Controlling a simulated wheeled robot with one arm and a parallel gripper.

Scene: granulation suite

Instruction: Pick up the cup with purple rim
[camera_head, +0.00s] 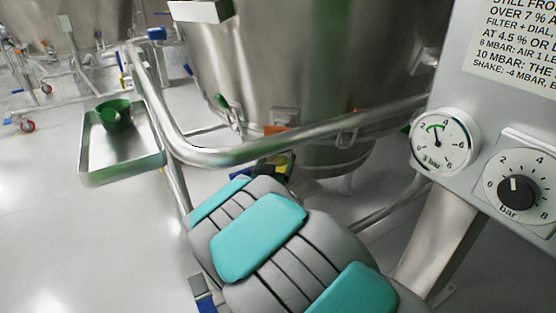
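A dark green cup (115,114) with a handle sits in a shallow metal tray (122,168) at the left. I can make out no purple rim on it, and no other cup shows. My grey and teal arm (265,237) reaches up from the bottom right, to the right of the tray and apart from it.
A bent steel rail (240,156) runs beside the tray and in front of a large steel vessel (290,65). A grey panel with a pressure gauge (444,139) and a dial (519,190) stands at the right. Pale floor (80,245) is clear at lower left.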

